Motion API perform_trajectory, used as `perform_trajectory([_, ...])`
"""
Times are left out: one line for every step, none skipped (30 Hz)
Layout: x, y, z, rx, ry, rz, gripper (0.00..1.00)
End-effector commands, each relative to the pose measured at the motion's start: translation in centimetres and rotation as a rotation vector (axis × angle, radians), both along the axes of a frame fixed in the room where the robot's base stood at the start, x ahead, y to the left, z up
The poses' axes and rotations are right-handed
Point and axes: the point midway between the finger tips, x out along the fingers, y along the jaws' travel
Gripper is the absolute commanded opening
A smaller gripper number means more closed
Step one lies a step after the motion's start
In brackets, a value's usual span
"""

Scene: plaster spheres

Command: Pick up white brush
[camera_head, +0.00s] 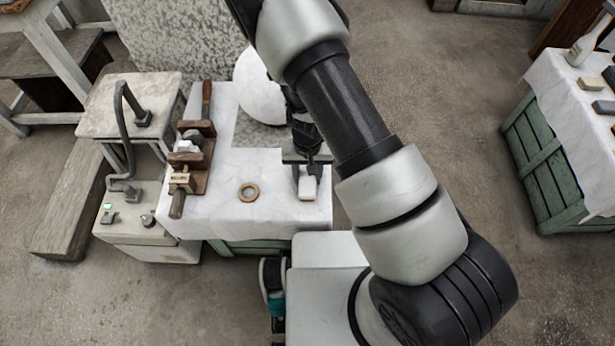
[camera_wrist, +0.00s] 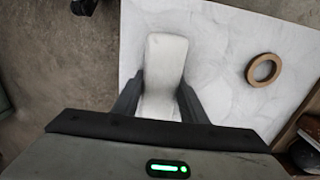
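A whitish, brush-like piece (camera_head: 307,187) lies near the front right edge of the cloth-covered table; I take it for the white brush. In the wrist view the brush (camera_wrist: 166,60) has a broad, rounded far end and narrows toward my gripper. My gripper (camera_head: 308,172) points down over it. In the wrist view the fingers of my gripper (camera_wrist: 160,98) stand apart, one on each side of the brush's near part. In the head view the fingers look wider apart than the brush. The near end of the brush is hidden by my gripper's body.
A wooden ring (camera_head: 249,192) lies left of the brush. A wooden clamp-like tool (camera_head: 191,160) stands at the table's left. A big white sphere (camera_head: 258,88) is behind. A second table (camera_head: 565,105) at the right holds a pale handled tool (camera_head: 585,48) and several small blocks.

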Motion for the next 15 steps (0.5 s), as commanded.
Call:
perform_trajectory([0.0, 0.0, 0.0, 0.001, 0.0, 0.0, 0.26])
perform_trajectory([0.0, 0.0, 0.0, 0.001, 0.0, 0.0, 0.2])
perform_trajectory([0.0, 0.0, 0.0, 0.001, 0.0, 0.0, 0.14])
perform_trajectory([0.0, 0.0, 0.0, 0.001, 0.0, 0.0, 0.14])
perform_trajectory([0.0, 0.0, 0.0, 0.001, 0.0, 0.0, 0.14])
perform_trajectory([0.0, 0.0, 0.0, 0.001, 0.0, 0.0, 0.14])
perform_trajectory([0.0, 0.0, 0.0, 0.001, 0.0, 0.0, 0.14])
perform_trajectory([0.0, 0.0, 0.0, 0.001, 0.0, 0.0, 0.14])
perform_trajectory([0.0, 0.0, 0.1, 0.001, 0.0, 0.0, 0.14])
perform_trajectory([0.0, 0.0, 0.2, 0.001, 0.0, 0.0, 0.14])
perform_trajectory([0.0, 0.0, 0.3, 0.001, -0.001, 0.0, 0.14])
perform_trajectory([0.0, 0.1, 0.7, 0.001, -0.001, 0.0, 0.14])
perform_trajectory([0.1, 0.1, 1.1, 0.002, -0.001, 0.001, 0.14])
perform_trajectory([0.0, 0.1, 1.5, 0.002, -0.001, 0.001, 0.14])
perform_trajectory([0.1, 0.1, 2.2, 0.002, -0.002, 0.001, 0.14])
